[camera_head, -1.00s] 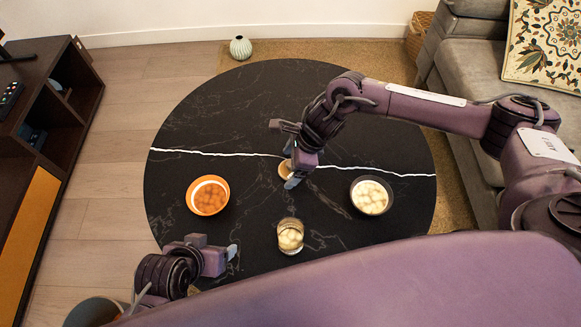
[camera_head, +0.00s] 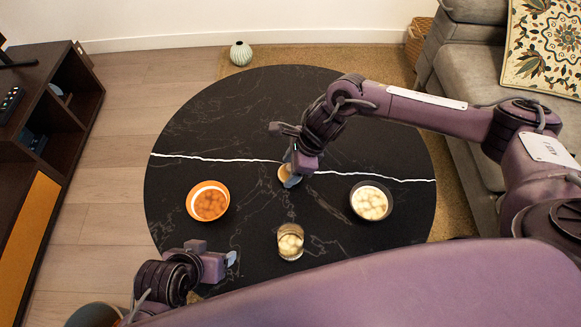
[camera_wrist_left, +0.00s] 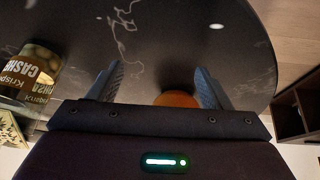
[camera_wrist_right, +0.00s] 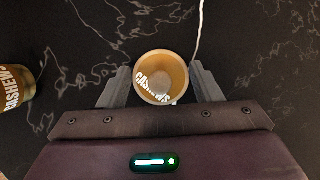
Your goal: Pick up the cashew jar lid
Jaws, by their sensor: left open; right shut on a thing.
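The cashew jar lid (camera_head: 284,172) is a round, tan disc near the middle of the black table. In the right wrist view the lid (camera_wrist_right: 160,78) shows a pale rim and "CASHEWS" lettering, between both fingers of my right gripper (camera_wrist_right: 161,82). That gripper is shut on it; whether the lid touches the table cannot be told. The open glass cashew jar (camera_head: 290,242), holding pale nuts, stands closer to me; its label shows in the left wrist view (camera_wrist_left: 32,70). My left gripper (camera_head: 230,258) is open and empty, left of the jar.
The round black table (camera_head: 250,110) has a white vein. An orange bowl (camera_head: 209,202) of orange contents stands left, and a dark bowl (camera_head: 371,201) of pale nuts stands right. The table's far part is clear. A sofa (camera_head: 465,75) is at right, a dark cabinet (camera_head: 70,120) at left.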

